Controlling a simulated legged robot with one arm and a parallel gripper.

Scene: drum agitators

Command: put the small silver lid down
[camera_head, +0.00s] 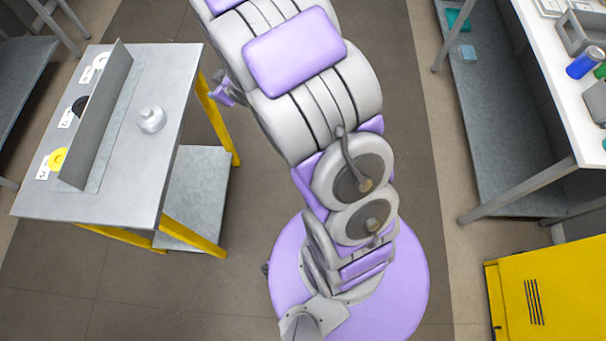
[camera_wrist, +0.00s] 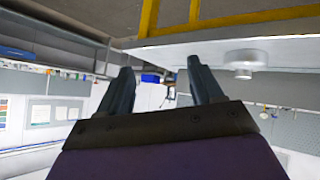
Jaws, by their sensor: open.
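The small silver lid (camera_head: 152,119), round with a small knob, sits on the grey table (camera_head: 110,208) at the left of the head view, on the near side of an upright metal panel. In the wrist view, which is upside down, the lid (camera_wrist: 245,62) shows against the tabletop, to the right of my fingers. My gripper (camera_wrist: 158,72) is open, with nothing between its two dark fingers, and stands apart from the lid. In the head view my arm hides most of the gripper.
The upright panel (camera_head: 98,115) divides the tabletop. Behind it lie a yellow disc (camera_head: 57,159), a black disc and a white disc, each beside a label. A white bench (camera_head: 545,60) with a blue can (camera_head: 585,62) and a yellow cabinet (camera_head: 550,290) stand at the right.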

